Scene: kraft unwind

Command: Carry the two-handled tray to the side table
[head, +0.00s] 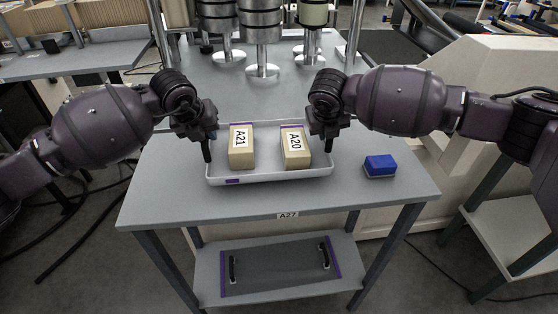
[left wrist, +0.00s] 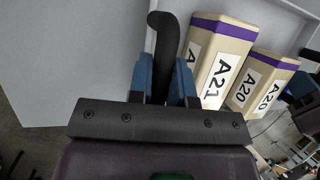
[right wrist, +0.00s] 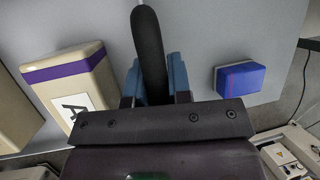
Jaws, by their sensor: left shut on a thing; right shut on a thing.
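The pale grey tray (head: 270,178) is on or just above the grey table (head: 170,190); I cannot tell if it touches. It carries two tan boxes with purple bands, A21 (head: 241,156) at left and A20 (head: 296,155) at right. My left gripper (head: 207,148) is at the tray's left end, shut on a black handle (left wrist: 166,40). My right gripper (head: 328,142) is at the right end, shut on the other black handle (right wrist: 147,40). In the head view, the handles are largely hidden by the grippers.
A blue block (head: 380,165) lies on the table right of the tray. Metal cylinders on stands (head: 262,30) are at the back. A lower shelf holds a flat grey panel with purple ends and black handles (head: 280,267). Another table (head: 80,62) stands at the far left.

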